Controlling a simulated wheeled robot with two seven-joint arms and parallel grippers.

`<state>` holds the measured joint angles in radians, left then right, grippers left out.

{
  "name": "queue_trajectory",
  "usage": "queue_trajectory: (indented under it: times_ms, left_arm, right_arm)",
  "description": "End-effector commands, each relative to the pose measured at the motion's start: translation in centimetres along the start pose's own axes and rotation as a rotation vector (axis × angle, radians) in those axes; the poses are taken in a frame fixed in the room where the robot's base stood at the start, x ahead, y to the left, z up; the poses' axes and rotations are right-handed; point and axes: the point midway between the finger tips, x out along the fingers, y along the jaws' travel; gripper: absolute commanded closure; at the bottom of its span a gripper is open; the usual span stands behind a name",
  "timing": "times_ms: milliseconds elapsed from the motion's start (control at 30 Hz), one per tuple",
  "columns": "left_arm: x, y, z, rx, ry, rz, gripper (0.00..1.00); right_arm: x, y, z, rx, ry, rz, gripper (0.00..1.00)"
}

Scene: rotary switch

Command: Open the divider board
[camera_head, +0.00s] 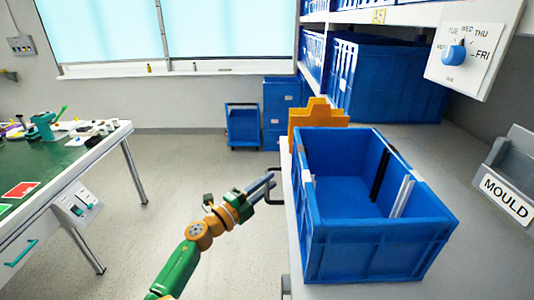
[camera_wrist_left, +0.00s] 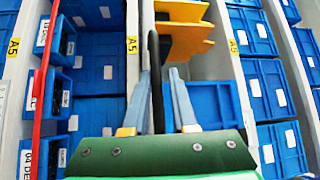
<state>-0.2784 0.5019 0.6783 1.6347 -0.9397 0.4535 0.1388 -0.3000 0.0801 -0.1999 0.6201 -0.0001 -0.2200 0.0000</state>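My left gripper (camera_head: 268,181) reaches from the lower left to a dark handle (camera_head: 271,202) on the left side of the white bench. In the left wrist view, the two grey-blue fingers of the left gripper (camera_wrist_left: 160,72) are apart. The same dark handle (camera_wrist_left: 154,70) stands upright between their tips, closer to the left finger, with a gap to the right finger. I cannot tell for certain which panel is the divider board; the handle sits by a white board edge (camera_wrist_left: 133,20) with an A5 label. My right gripper is not in view.
A blue crate (camera_head: 378,258) stands on the bench, right of the gripper, with an orange holder (camera_head: 318,114) behind it. A rotary day switch (camera_head: 455,54) is on the wall at upper right. A green-topped table (camera_head: 60,158) is at left. The floor between is clear.

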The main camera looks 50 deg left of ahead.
Motion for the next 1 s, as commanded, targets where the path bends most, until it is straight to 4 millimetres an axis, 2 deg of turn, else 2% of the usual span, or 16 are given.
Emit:
queue_trajectory:
  times_ms: [300, 367, 500, 667, 1000]
  left_arm:
    - [-0.4, 0.3, 0.0, -0.001, 0.001, 0.005, 0.72]
    - [-1.3, 0.5, 0.0, -0.002, 0.0, 0.006, 0.72]
    - [-4.5, 0.5, 0.1, 0.0, -0.001, 0.007, 0.72]
    - [-6.8, 0.3, 0.1, -0.001, -0.001, 0.004, 0.72]
    - [-7.1, 0.0, 0.1, 0.0, 0.001, 0.002, 0.72]
  right_arm:
    - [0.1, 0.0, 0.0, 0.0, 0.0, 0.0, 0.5]
    - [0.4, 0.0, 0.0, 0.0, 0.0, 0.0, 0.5]
    - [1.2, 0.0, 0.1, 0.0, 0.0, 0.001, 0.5]
    - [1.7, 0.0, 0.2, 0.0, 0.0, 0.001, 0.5]
    - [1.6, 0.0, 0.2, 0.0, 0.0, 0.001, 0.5]
